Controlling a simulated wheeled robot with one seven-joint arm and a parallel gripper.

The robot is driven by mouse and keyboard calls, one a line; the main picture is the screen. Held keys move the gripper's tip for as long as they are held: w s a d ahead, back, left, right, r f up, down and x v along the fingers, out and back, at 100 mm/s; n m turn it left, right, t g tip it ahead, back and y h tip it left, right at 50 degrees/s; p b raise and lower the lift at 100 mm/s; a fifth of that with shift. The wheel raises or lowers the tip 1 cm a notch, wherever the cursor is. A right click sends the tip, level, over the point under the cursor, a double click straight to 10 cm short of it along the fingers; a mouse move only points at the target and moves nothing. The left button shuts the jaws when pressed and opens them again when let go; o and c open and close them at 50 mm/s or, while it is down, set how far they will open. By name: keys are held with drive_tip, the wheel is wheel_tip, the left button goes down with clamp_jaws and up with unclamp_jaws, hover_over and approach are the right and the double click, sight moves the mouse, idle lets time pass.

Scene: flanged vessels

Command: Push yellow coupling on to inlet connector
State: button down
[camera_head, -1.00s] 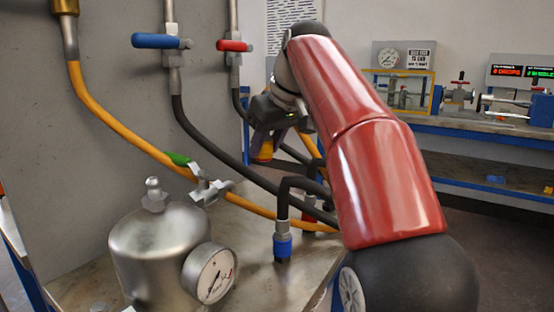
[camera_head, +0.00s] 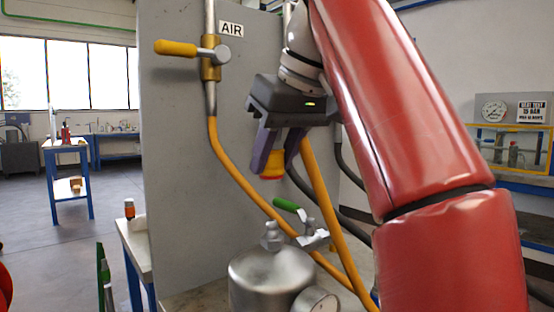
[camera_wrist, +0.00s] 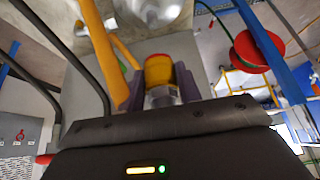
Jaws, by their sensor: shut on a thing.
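My gripper (camera_head: 272,165) is shut on the yellow coupling (camera_head: 269,161), which has a red end pointing down. In the wrist view the coupling (camera_wrist: 159,71) sits between the two purple fingers. An orange hose (camera_head: 330,215) runs down beside the gripper; its join to the coupling is hidden. Below stands the steel vessel (camera_head: 268,279), with a metal fitting (camera_head: 272,238) on its top and a green-handled valve (camera_head: 305,228) beside it. I cannot tell for sure which of these is the inlet connector. The coupling is in the air, apart from both.
A grey panel (camera_head: 180,200) stands behind, with a yellow-handled AIR valve (camera_head: 190,50) feeding another orange hose (camera_head: 229,167). Dark hoses hang behind the gripper.

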sight(274, 221)
idle(0.3)
drive_tip(key=shift+f+b, duration=2.4)
drive_tip(key=shift+f, duration=0.3)
drive_tip(key=shift+f, duration=0.3)
drive_tip(key=shift+f+b, duration=1.2)
drive_tip(key=shift+f, duration=0.3)
drive_tip(key=c, duration=0.9)
unclamp_jaws()
